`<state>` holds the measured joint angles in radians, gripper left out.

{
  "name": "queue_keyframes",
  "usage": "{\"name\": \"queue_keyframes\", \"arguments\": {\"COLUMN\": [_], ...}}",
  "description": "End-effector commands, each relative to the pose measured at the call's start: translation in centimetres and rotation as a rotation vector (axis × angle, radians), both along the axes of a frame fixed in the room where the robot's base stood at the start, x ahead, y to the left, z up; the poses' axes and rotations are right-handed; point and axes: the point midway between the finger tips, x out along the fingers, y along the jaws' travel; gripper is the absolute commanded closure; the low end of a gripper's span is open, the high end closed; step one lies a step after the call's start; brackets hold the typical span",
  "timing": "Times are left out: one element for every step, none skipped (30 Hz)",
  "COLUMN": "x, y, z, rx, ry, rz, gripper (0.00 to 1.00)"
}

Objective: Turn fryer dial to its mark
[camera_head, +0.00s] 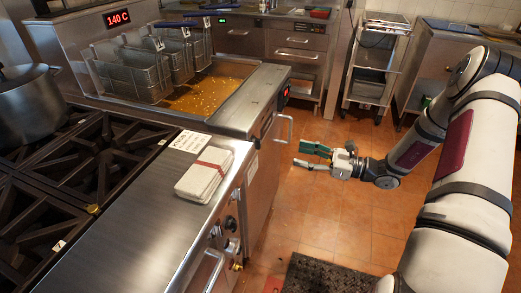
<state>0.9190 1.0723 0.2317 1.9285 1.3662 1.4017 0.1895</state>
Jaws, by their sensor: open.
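The fryer (243,112) stands at the upper middle, with bubbling golden oil (215,92) in its vat. Its front panel faces right and is seen very obliquely. A small dark part with a red light (285,94) shows on it, but I cannot make out the dial's pointer or mark. A red-lit display (118,19) behind the fryer reads 140 C. My gripper (299,155) is open and empty, pointing left toward the fryer front. It is apart from the fryer, to the right of the bar handle (287,129).
Wire baskets (135,78) hang over the oil. Black burner grates (95,155) and a pot (28,108) are at left. Range knobs (231,223) face the open tiled floor (325,215).

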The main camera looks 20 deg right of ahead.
Motion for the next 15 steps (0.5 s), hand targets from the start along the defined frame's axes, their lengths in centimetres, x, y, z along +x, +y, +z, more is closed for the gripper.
{"name": "queue_keyframes", "arguments": {"x": [0.3, 0.5, 0.9, 1.2, 1.5, 1.9, 2.3, 2.6, 3.1, 3.5, 3.8, 4.3, 4.6, 4.9, 5.4], "y": [0.6, 0.9, 1.5, 1.9, 2.4, 3.0, 3.5, 4.0, 4.7, 5.1, 5.6, 6.2, 6.7, 7.2, 7.7], "z": [0.1, 0.1, 0.1, 0.1, 0.1, 0.1, 0.1, 0.1, 0.1, 0.1, 0.1, 0.1, 0.1, 0.1, 0.1], "rx": [0.000, 0.000, 0.000, -0.001, -0.001, -0.001, -0.001, -0.001, -0.001, -0.001, -0.001, -0.001, -0.001, -0.002, -0.002], "ry": [-0.001, -0.001, -0.001, -0.001, -0.001, -0.001, -0.001, -0.001, 0.000, -0.001, -0.001, 0.000, 0.000, -0.001, -0.001], "rz": [0.004, 0.005, 0.007, 0.007, 0.007, 0.008, 0.008, 0.008, 0.008, 0.008, 0.009, 0.008, 0.008, 0.009, 0.008], "gripper": [0.47, 0.47, 0.47, 0.47, 0.47, 0.47, 0.47, 0.47, 0.47, 0.47, 0.47, 0.47, 0.47, 0.47, 0.47]}}
